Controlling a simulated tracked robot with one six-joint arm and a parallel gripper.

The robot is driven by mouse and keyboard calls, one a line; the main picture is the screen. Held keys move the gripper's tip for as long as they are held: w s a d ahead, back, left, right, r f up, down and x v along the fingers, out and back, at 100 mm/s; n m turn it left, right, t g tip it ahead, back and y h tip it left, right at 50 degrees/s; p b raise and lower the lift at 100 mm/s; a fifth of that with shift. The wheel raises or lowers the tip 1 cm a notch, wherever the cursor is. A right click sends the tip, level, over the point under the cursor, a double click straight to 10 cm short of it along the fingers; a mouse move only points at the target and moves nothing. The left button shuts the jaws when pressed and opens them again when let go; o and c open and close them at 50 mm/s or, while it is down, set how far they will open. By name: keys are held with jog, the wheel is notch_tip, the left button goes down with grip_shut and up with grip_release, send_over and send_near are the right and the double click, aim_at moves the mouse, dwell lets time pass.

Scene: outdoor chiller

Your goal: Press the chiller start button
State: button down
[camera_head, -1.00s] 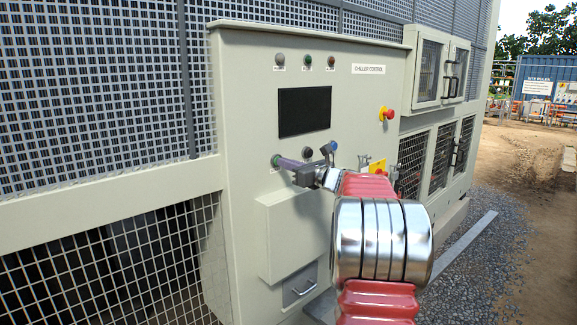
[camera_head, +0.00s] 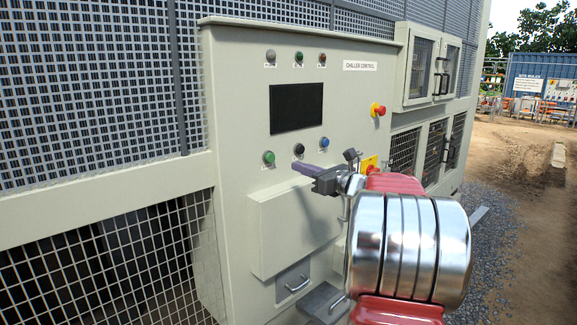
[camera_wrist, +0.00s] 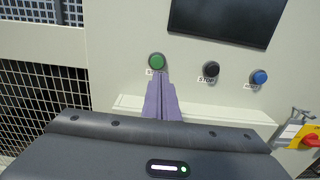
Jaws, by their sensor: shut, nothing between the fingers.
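The green button (camera_head: 268,157) is on the pale chiller control panel, lower left of the dark screen. It also shows in the wrist view (camera_wrist: 157,61), with its label partly hidden by my fingertips; only an S shows. My gripper (camera_head: 298,165) has purple fingers, shut together and empty. In the head view its tips are to the right of the green button, apart from it, below the black button (camera_head: 298,150). In the wrist view the tips (camera_wrist: 159,76) are just below the green button.
A black button labelled STOP (camera_wrist: 211,70) and a blue button (camera_wrist: 260,77) are right of the green one. A red emergency knob (camera_head: 378,110) sticks out farther right. A box-like ledge (camera_head: 290,230) juts out below the buttons. Gravel and dirt ground lie right.

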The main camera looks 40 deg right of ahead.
jog(key=s, duration=0.3)
jog(key=shift+s, duration=0.3)
dwell(0.7)
